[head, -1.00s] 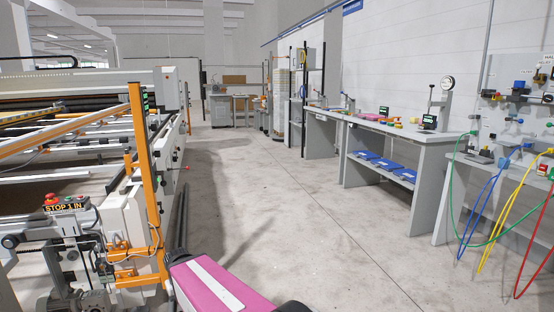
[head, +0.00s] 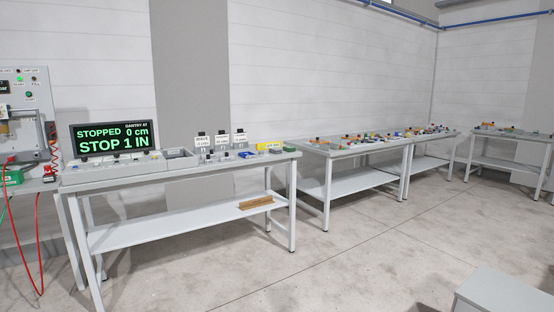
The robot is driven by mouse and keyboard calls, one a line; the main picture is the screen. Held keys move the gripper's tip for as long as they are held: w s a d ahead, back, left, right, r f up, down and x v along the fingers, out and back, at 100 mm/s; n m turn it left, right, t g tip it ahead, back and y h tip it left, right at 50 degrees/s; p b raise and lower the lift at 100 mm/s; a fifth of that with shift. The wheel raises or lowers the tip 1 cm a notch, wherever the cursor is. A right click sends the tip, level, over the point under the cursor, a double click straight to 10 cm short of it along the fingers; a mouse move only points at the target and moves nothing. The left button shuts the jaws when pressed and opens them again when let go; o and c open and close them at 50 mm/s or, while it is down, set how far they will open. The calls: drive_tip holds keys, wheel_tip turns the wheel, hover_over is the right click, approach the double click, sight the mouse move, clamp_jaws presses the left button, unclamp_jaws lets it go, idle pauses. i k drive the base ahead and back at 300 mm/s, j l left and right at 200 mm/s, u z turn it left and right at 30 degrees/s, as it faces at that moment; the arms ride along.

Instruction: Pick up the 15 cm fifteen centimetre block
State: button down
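The near grey bench (head: 110,185) holds a row of small items, with three white label cards (head: 221,141) standing behind them. The lettering on the cards is too small to read surely. Small grey and dark pieces (head: 222,157) lie in front of the cards. I cannot tell which piece, if any, is the 15 cm block. My gripper is not in view.
A display (head: 113,138) reads "STOPPED 0 cm, STOP 1 IN". A yellow item (head: 269,146) lies at the bench's right end and a brown piece (head: 256,202) on its lower shelf. More benches (head: 345,151) stand right. Open floor (head: 350,265) lies in front.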

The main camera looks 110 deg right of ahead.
sight(213, 155)
drive_tip(key=z, duration=3.6)
drive_tip(key=i+z, duration=0.15)
drive_tip(key=i, duration=0.35)
